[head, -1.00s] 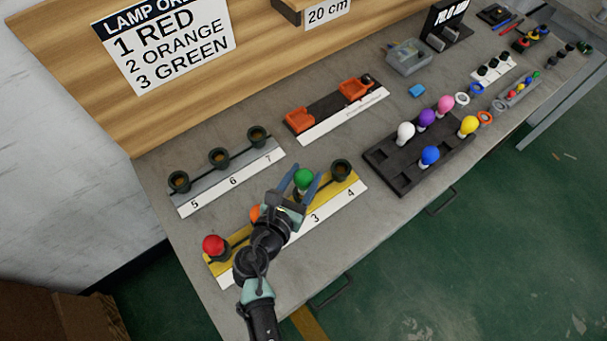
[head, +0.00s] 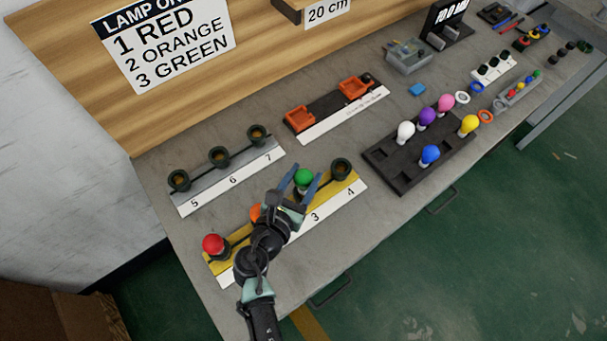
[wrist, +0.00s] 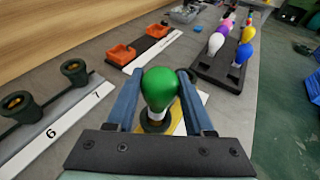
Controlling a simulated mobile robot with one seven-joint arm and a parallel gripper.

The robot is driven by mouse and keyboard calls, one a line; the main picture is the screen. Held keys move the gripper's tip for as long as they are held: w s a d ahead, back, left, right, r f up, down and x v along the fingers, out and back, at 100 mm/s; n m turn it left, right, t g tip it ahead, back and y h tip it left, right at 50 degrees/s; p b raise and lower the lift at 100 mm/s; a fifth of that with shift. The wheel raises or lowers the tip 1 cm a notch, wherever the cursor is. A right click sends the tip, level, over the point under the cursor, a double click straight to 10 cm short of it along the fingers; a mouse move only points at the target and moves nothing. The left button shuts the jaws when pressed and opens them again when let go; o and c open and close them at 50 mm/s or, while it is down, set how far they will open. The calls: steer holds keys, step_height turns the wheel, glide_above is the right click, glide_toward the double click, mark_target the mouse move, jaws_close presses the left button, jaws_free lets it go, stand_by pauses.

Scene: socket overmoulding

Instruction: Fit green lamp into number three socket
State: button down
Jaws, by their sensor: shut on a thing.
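The green lamp (head: 303,178) is upright between the fingers of my gripper (head: 306,184), which is shut on it. It also shows in the wrist view (wrist: 160,88), its white base over or in a dark socket ring (wrist: 156,122). I cannot tell how deep the base sits. The yellow socket strip (head: 343,187) carries the printed numbers 3 and 4 on its white edge; the lamp is in line with number 3. The red lamp (head: 213,244) stands at the strip's left end. An orange lamp (head: 255,212) is mostly hidden by my arm. Socket four (head: 341,168) is empty.
A grey strip (head: 229,174) with empty sockets 5, 6 and 7 lies behind. A black lamp tray (head: 398,178) holds several lamps to the right. Orange holders (head: 299,119) stand at the back. The sign (head: 168,47) lists 1 red, 2 orange, 3 green.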

steer(key=shift+f+b, duration=0.75)
steer(key=shift+f, duration=0.25)
steer(key=shift+c, duration=1)
jaws_free()
steer(key=v, duration=1.3)
